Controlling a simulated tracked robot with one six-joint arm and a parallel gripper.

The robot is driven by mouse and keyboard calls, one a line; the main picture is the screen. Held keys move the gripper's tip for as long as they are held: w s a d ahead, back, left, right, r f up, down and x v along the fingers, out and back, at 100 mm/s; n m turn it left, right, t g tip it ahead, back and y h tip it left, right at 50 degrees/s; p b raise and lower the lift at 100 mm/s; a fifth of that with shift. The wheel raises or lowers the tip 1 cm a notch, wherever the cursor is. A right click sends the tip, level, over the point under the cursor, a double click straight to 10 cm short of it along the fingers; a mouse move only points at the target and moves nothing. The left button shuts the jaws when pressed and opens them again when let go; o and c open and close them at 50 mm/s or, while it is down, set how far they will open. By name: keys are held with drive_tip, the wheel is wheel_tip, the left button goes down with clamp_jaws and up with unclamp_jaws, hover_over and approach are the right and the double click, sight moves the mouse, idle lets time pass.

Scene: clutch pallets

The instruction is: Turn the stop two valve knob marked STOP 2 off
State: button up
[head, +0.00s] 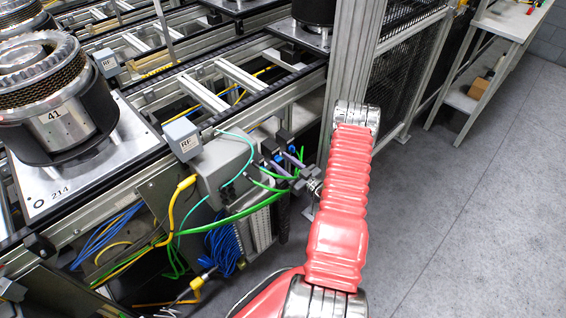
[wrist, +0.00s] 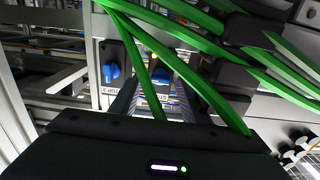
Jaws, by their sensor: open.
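Two blue valve knobs show in the wrist view. The other knob (wrist: 159,76) is partly hidden behind a green hose, between the fingers of my gripper (wrist: 152,82). My gripper is open; contact with the knob cannot be told. In the head view my gripper (head: 284,166) is beside the dark valve blocks (head: 284,136) at the conveyor's side.
Green hoses (wrist: 180,35) cross close in front of my gripper. In the head view, yellow and blue cables (head: 222,245) hang below a grey box (head: 222,165). A metal post (head: 345,60) stands behind my arm. The floor (head: 470,210) at the right is clear.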

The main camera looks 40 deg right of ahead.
drive_tip(key=shift+c, duration=0.5)
drive_tip(key=c, duration=0.9)
drive_tip(key=shift+d, duration=0.1)
drive_tip(key=shift+c, duration=0.3)
